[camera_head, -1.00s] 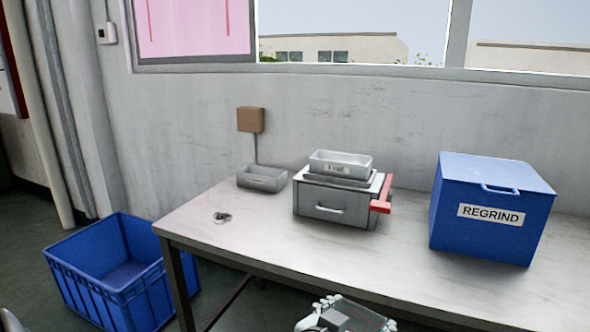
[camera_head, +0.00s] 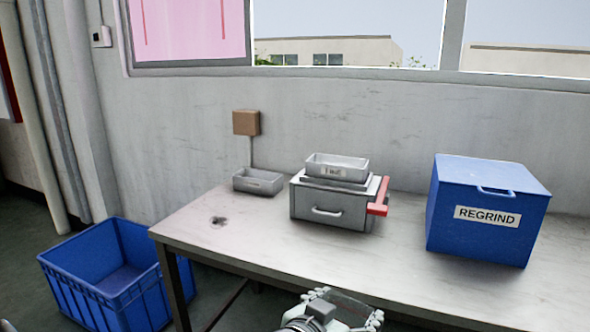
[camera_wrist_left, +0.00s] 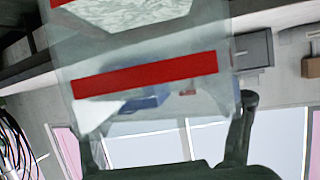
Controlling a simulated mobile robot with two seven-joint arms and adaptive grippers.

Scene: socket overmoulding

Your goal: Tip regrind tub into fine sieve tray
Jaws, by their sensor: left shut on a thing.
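My left gripper (camera_head: 342,312) shows at the bottom edge of the head view, low in front of the table. It is shut on a clear tub (camera_head: 350,303), of which only part shows there. In the left wrist view the tub (camera_wrist_left: 145,55) fills the middle, see-through with a red band, with pale contents in it. One metal tray (camera_head: 337,168) with a small label I cannot read sits on a grey drawer box (camera_head: 330,203). A second shallow metal tray (camera_head: 258,183) stands left of it. I cannot tell which is the fine sieve tray. The right gripper is not in view.
A blue lidded box marked REGRIND (camera_head: 488,217) stands on the right of the table (camera_head: 260,240). A red handle (camera_head: 377,200) juts from the drawer box. A blue crate (camera_head: 115,275) stands on the floor at left. The table's front is clear.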

